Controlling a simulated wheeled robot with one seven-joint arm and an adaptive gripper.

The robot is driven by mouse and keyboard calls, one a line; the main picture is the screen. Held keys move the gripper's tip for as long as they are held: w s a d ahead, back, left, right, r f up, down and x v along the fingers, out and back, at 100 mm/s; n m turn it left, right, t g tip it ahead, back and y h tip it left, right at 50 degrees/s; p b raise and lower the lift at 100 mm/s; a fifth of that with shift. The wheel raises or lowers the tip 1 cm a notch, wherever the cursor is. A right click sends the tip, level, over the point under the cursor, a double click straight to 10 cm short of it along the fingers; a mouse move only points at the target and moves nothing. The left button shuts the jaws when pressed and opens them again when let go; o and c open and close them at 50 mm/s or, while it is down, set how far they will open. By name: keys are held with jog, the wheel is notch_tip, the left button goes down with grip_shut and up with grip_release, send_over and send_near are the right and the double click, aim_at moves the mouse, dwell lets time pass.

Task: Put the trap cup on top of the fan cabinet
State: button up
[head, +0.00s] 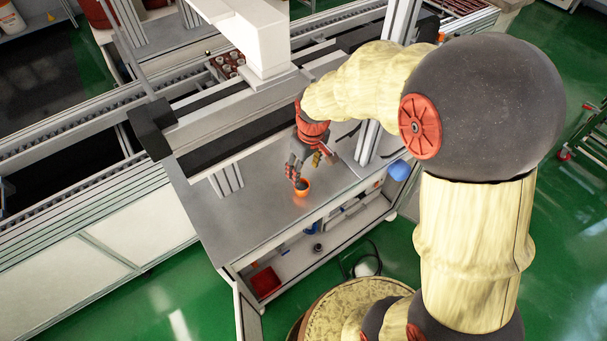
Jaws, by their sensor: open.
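A small orange cup with a dark inside (302,188), which looks like the trap cup, stands upright on the grey metal worktop (240,205), near its front edge. My gripper (313,167) is open, pointing down just above and behind the cup. One dark finger reaches down to the cup's rim; I cannot tell whether it touches. The other finger is apart to the right. I cannot pick out the fan cabinet for certain in this view.
A blue rounded object (399,170) is at the worktop's right end. Open shelves below hold a red bin (265,282) and small items. A white machine head (250,35) and its frame stand behind my gripper. The worktop left of the cup is clear.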

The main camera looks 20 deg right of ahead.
jog(key=s+d+r+m+t, duration=0.1)
jog(key=s+r, duration=0.3)
jog(key=r, duration=0.3)
jog(key=s+r+m+t, duration=0.1)
jog(key=s+r, duration=0.3)
jog(key=r, duration=0.4)
jog(key=s+r+m+t, duration=0.1)
jog(key=s+r, duration=0.2)
jog(key=s, duration=0.3)
jog(key=s+d+r+m+t, duration=0.1)
jog(key=s+r+m, duration=0.1)
jog(key=s, duration=0.4)
jog(key=shift+d+r+h, duration=0.2)
jog(key=shift+r+h, duration=0.1)
jog(key=shift+r, duration=0.3)
